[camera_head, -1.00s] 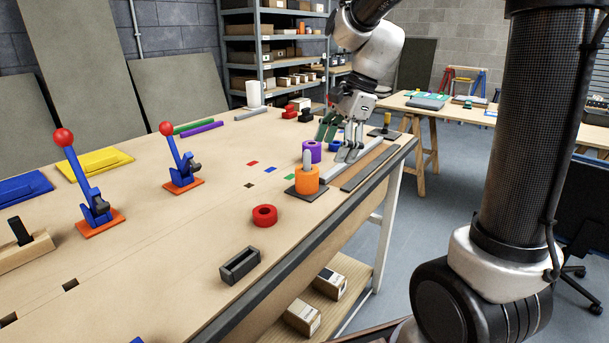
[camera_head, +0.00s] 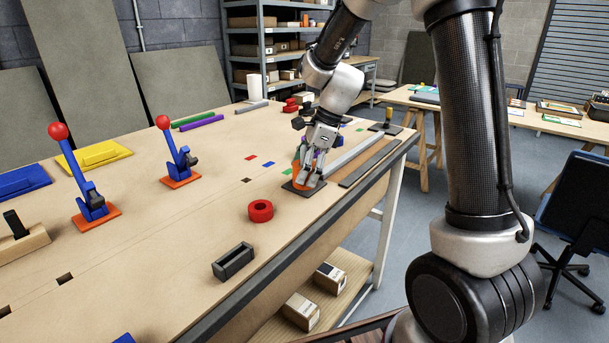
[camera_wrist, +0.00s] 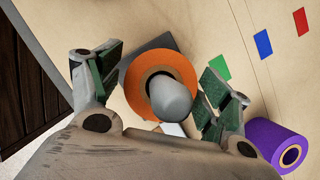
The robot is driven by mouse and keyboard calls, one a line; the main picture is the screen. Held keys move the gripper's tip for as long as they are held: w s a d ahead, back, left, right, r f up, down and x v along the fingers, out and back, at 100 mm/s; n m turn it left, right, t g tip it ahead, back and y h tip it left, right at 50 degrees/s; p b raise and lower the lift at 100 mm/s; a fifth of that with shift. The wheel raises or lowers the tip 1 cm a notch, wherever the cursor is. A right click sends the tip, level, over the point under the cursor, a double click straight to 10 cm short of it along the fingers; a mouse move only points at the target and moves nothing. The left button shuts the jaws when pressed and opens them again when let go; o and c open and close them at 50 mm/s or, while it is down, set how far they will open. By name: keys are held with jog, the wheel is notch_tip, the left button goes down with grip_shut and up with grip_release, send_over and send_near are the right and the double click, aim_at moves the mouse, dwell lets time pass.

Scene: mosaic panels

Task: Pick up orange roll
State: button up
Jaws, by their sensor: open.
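The orange roll (camera_wrist: 184,70) sits around a grey rounded peg (camera_wrist: 170,98) on a dark square base in the wrist view. In the head view the orange roll (camera_head: 296,174) is mostly hidden behind my gripper (camera_head: 312,178). In the wrist view my gripper (camera_wrist: 160,92) is open, with one green-padded finger on each side of the roll. The fingers look apart from the roll, though exact contact is hard to tell. The dark base (camera_head: 303,187) lies on the workbench near its front edge.
A purple roll (camera_wrist: 275,145) stands close to the right finger in the wrist view. A red roll (camera_head: 261,211) and a dark slotted block (camera_head: 233,262) lie nearer on the bench. A grey rail (camera_head: 357,152) lies beyond the base. Two red-knobbed levers (camera_head: 178,152) stand to the left.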

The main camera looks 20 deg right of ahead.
jog(key=c, duration=1.2)
jog(key=shift+o, duration=0.2)
notch_tip(320, 180, up, 25)
dwell(0.4)
